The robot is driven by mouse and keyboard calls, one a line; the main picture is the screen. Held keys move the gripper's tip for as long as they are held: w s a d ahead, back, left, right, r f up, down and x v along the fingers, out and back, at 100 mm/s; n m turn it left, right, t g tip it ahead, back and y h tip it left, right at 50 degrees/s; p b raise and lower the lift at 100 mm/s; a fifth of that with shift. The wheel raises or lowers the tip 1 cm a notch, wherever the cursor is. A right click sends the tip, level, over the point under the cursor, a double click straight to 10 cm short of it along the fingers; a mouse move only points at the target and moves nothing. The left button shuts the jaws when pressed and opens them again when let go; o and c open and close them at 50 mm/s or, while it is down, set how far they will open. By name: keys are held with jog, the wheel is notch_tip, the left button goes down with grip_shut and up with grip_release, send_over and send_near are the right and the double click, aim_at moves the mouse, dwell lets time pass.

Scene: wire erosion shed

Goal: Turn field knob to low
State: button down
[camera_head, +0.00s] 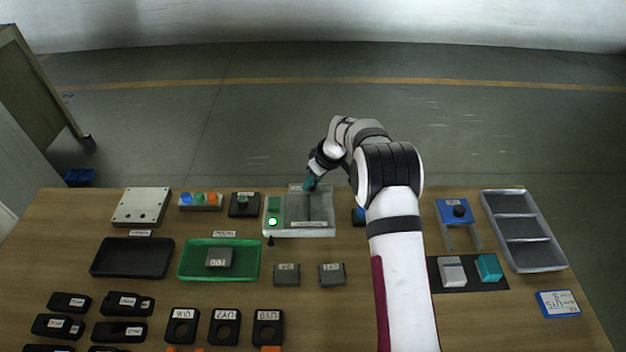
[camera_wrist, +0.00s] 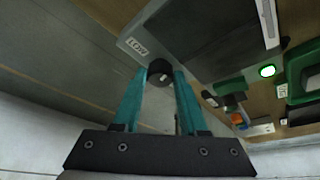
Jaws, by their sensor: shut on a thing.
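The field knob (camera_wrist: 160,70) is a small black round knob with a light mark on it, in the wrist view. It sits at the edge of a grey device, beside a white label reading LOW (camera_wrist: 138,48). My gripper (camera_wrist: 160,78) has its two teal fingers shut on the knob, one on each side. In the head view my gripper (camera_head: 311,184) is at the far edge of the grey device (camera_head: 300,230), and the knob is hidden there. I cannot tell which way the knob's mark points.
The device carries a lit green button (camera_head: 272,222) and a green block. A green tray (camera_head: 188,274) and a black tray (camera_head: 100,270) lie nearer. A blue-topped fixture (camera_head: 446,216) and a grey compartment tray (camera_head: 543,268) stand right of my arm. Black labelled parts fill the front left.

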jog(key=shift+n, duration=0.5)
jog(key=shift+y, duration=0.3)
jog(key=shift+c, duration=2.2)
grip_release()
jog(key=v, duration=1.6)
jog(key=shift+w, duration=0.25)
jog(key=shift+a, duration=0.1)
jog(key=shift+c, duration=0.2)
